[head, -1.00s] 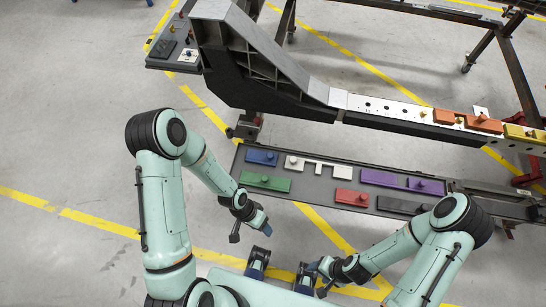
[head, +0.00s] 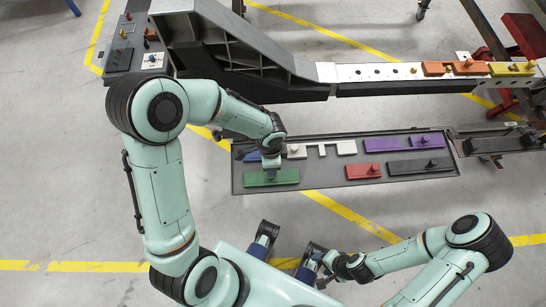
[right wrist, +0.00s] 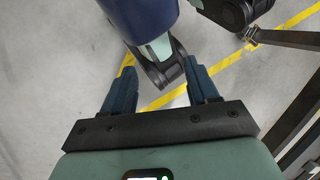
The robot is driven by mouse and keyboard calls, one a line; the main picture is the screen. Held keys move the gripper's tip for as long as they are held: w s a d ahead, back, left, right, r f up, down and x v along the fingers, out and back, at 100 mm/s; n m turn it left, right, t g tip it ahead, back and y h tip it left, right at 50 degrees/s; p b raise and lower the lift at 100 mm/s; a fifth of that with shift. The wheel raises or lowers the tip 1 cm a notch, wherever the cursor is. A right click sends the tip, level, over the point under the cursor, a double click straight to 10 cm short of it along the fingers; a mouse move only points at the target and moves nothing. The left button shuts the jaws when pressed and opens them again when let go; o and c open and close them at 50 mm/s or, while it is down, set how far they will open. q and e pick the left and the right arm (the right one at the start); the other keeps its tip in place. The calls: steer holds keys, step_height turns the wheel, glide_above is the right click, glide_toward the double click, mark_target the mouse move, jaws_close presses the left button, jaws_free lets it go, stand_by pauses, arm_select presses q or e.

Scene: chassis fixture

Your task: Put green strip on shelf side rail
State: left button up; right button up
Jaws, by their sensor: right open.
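The green strip (head: 257,180) lies flat on the grey parts tray, at its near left corner. My left gripper (head: 271,174) is right over the middle of the strip and hides part of it. Its fingers point down, and I cannot tell whether they are open or touch the strip. The long rail (head: 385,73) of the fixture runs behind the tray, with a pale top and a row of holes. My right gripper (head: 318,272) hangs low near my base. In the right wrist view it (right wrist: 159,68) is open and empty.
The tray (head: 320,178) also holds a white piece (head: 346,147), purple strips (head: 382,144), a red block (head: 363,171), a dark strip (head: 420,166) and a partly hidden blue block. Orange (head: 470,68) and yellow (head: 513,69) blocks sit on the rail. A sloped grey beam (head: 250,35) stands at left.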

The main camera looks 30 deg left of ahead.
arm_select(q)
step_height(320, 180, down, 7)
steer(key=b, duration=0.5)
steer(key=shift+r+b, duration=0.15)
steer(key=shift+b, duration=0.15)
step_height(320, 180, down, 2)
steer(key=shift+f+b, duration=0.2)
steer(key=shift+b, duration=0.9)
steer(key=shift+w+f+b, duration=0.1)
steer(key=shift+f+b, duration=0.2)
steer(key=shift+f, duration=0.05)
arm_select(e)
steer(key=w+d+f+t, duration=0.2)
steer(key=w+f, duration=0.4)
steer(key=f, duration=0.2)
steer(key=shift+w+m+h, duration=0.2)
steer(key=shift+m+h, duration=0.1)
steer(key=shift+d, duration=0.1)
